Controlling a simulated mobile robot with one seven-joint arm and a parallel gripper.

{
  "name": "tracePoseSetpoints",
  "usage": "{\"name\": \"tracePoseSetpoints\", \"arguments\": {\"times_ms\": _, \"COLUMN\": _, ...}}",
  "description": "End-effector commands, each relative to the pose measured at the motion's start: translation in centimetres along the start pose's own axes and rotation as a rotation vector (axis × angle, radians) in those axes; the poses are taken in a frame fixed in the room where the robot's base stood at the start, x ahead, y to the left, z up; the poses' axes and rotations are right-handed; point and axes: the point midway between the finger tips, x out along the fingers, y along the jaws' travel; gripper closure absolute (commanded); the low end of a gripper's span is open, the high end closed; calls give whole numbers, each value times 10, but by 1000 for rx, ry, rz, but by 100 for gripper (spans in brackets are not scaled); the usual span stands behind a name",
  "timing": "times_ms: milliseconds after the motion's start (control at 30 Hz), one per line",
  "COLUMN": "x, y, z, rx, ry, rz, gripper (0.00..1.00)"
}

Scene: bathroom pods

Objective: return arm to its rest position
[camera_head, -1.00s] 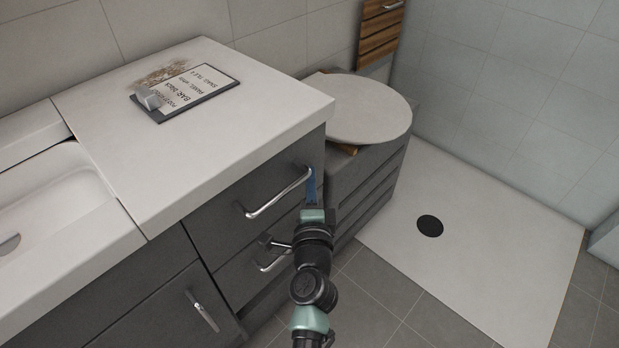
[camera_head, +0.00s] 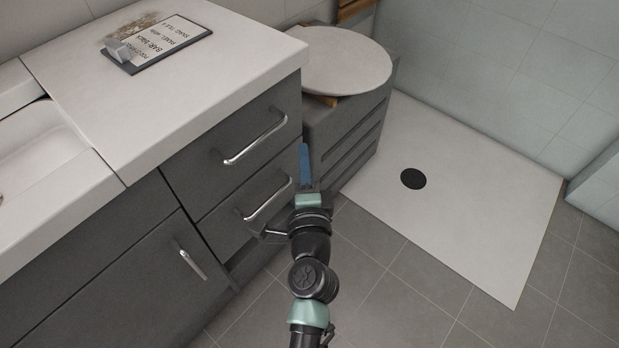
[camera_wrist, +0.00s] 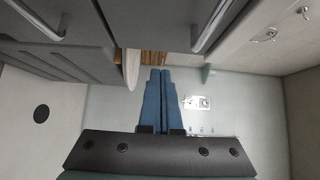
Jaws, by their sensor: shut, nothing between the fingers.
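My arm reaches up from the bottom of the head view. My gripper (camera_head: 304,150) has blue fingers that point away from me, in front of the gap between the dark drawer cabinet and the toilet box. In the wrist view the two blue fingers of my gripper (camera_wrist: 161,75) lie side by side, pressed together, with nothing between them. The gripper is apart from the upper drawer handle (camera_head: 255,138). The lower drawer handle (camera_head: 268,198) is just left of my wrist and partly hidden near it.
A white counter (camera_head: 215,95) with a clipboard (camera_head: 160,45) and a sink (camera_head: 45,150) is at left. A round toilet lid (camera_head: 340,60) is behind. A shower tray (camera_head: 470,190) with a black drain (camera_head: 413,179) is at right. The tiled floor (camera_head: 420,290) is clear.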

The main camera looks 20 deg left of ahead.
Motion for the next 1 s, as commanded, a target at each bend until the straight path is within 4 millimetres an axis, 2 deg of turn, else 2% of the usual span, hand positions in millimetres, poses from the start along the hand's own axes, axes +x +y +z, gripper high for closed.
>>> {"name": "tracePoseSetpoints", "arguments": {"times_ms": 100, "x": -22, "y": 1, "z": -1, "rx": 1, "ry": 3, "rz": 1, "gripper": 100}}
{"name": "tracePoseSetpoints", "arguments": {"times_ms": 300, "x": -42, "y": 1, "z": -2, "rx": 1, "ry": 3, "rz": 1, "gripper": 100}}
{"name": "tracePoseSetpoints", "arguments": {"times_ms": 633, "x": -47, "y": 0, "z": -2, "rx": 0, "ry": 4, "rz": 0, "gripper": 100}}
{"name": "tracePoseSetpoints", "arguments": {"times_ms": 700, "x": -44, "y": -8, "z": -4, "rx": -23, "ry": 4, "rz": -12, "gripper": 100}}
{"name": "tracePoseSetpoints", "arguments": {"times_ms": 767, "x": -40, "y": -24, "z": -7, "rx": -71, "ry": 5, "rz": -36, "gripper": 100}}
{"name": "tracePoseSetpoints", "arguments": {"times_ms": 867, "x": -29, "y": -74, "z": -15, "rx": -230, "ry": 16, "rz": -108, "gripper": 100}}
{"name": "tracePoseSetpoints", "arguments": {"times_ms": 967, "x": -21, "y": -147, "z": -27, "rx": -471, "ry": 60, "rz": -198, "gripper": 100}}
{"name": "tracePoseSetpoints", "arguments": {"times_ms": 1000, "x": -22, "y": -178, "z": -33, "rx": -577, "ry": 90, "rz": -233, "gripper": 100}}
